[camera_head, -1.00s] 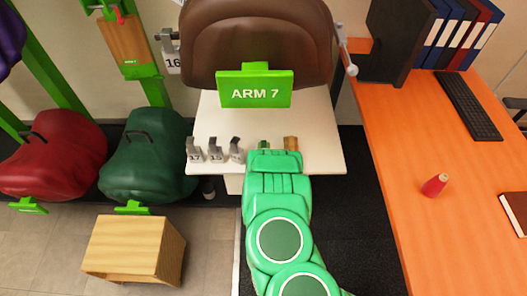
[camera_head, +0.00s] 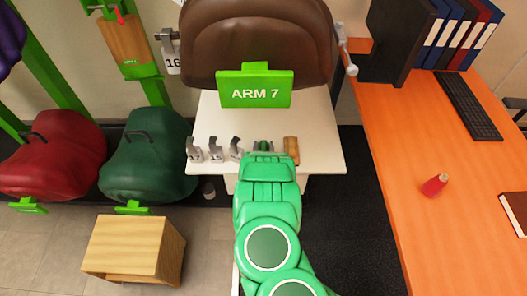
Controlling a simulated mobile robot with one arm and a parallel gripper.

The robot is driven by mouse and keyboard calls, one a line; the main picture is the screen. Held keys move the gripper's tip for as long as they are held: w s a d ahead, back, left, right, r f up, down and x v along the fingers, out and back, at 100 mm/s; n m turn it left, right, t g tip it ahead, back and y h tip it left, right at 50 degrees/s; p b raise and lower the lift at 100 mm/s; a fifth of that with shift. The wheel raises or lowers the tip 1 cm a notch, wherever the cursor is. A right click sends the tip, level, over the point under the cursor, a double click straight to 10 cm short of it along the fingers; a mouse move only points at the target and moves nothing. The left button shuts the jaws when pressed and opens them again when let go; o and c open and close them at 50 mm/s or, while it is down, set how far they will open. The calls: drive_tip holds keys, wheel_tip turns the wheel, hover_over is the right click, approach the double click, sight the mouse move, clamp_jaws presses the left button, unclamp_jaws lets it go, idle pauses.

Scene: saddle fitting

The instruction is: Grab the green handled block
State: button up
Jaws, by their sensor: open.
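The green handled block (camera_head: 263,145) stands on the white table (camera_head: 318,135), just past the end of my green arm. Only its upper part shows; the rest is hidden behind my wrist. My gripper (camera_head: 263,152) is at the block, in line with it, and its fingers are mostly hidden by the wrist. I cannot tell whether they touch the block or sit around it.
Several grey numbered pieces (camera_head: 215,149) stand left of the block, and a tan wooden block (camera_head: 291,148) stands close on its right. A green "ARM 7" sign (camera_head: 255,88) and a brown saddle (camera_head: 258,40) are behind. An orange desk (camera_head: 410,185) is at right.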

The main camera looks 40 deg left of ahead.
sight(263, 146)
clamp_jaws()
idle(0.3)
drive_tip(key=shift+r, duration=5)
